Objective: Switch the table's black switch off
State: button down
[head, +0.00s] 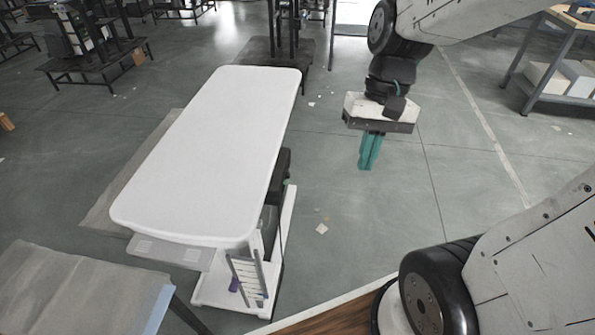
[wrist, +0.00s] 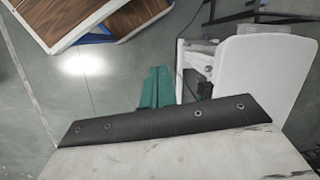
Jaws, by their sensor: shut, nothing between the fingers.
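The white table (head: 215,150) stands left of centre in the head view, its long top clear and its lift column and base below. It also shows at the right in the wrist view (wrist: 262,72). Dark boxes (head: 280,170) sit under the table's right edge. I cannot make out the black switch for certain; a small dark part (wrist: 204,90) shows by the table in the wrist view. My gripper (head: 369,166), with teal fingers, points down to the right of the table, apart from it. Its fingers (wrist: 157,72) are together and empty.
A grey-topped table (head: 75,290) stands at the front left. A shelf rack (head: 560,65) with boxes stands at the far right. Dark stands (head: 95,60) are at the back left. The floor right of the white table is mostly clear, with small scraps.

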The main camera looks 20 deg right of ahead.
aim_at(288, 173)
jog(key=w+d+f+m+t+y, duration=0.2)
jog(key=w+d+f+m+t, duration=0.1)
jog(key=w+f+m, duration=0.7)
jog(key=w+d+f+m+t+y, duration=0.1)
jog(key=w+d+f+m, duration=0.3)
jog(key=w+f+m, duration=0.6)
jog(key=w+f+t, duration=0.1)
jog(key=w+f, duration=0.2)
jog(key=w, duration=0.2)
jog(key=shift+f+m+t+y, duration=0.2)
jog(key=shift+m+t+y, duration=0.1)
jog(key=shift+t+y, duration=0.1)
jog(key=shift+a, duration=0.1)
jog(key=w+a+r+x, duration=0.1)
jog(key=a+x, duration=0.1)
jog(key=x, duration=1)
jog(key=shift+a, duration=0.2)
